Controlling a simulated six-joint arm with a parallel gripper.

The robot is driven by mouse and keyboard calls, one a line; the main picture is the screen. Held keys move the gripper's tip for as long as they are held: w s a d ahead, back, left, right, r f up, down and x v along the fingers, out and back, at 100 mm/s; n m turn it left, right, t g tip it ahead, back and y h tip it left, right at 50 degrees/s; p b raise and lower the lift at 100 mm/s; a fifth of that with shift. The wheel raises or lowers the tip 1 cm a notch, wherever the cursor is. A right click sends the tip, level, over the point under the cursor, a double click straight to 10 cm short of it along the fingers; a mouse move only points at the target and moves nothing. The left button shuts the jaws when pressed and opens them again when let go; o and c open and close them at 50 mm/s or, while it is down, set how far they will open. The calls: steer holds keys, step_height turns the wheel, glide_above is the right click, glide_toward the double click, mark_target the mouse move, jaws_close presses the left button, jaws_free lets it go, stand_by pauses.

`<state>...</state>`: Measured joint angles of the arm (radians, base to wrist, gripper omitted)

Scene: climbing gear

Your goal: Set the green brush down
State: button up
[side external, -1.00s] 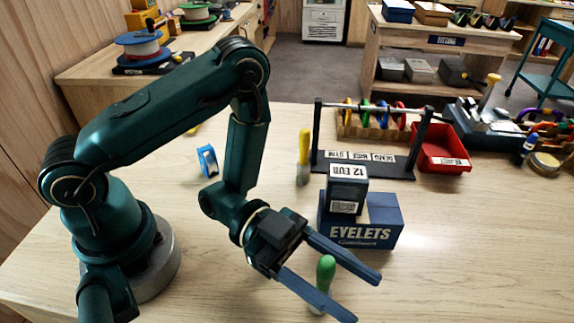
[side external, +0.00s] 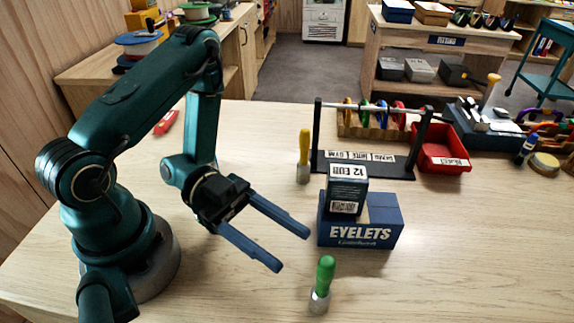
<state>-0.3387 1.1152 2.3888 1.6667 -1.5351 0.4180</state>
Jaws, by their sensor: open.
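The green brush (side external: 323,284) stands upright on the table near the front, green handle up and a pale grey base down. My gripper (side external: 288,250) is open and empty. It is to the left of the green brush and farther back, apart from it. Nothing hides the brush.
A blue eyelets box (side external: 362,236) with a smaller dark box (side external: 346,190) on it stands behind the brush. A yellow-handled brush (side external: 304,155) stands farther back. A black rack (side external: 365,160) and a red bin (side external: 443,152) are at the back. The table's right front is clear.

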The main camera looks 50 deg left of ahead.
steer(key=shift+v, duration=0.95)
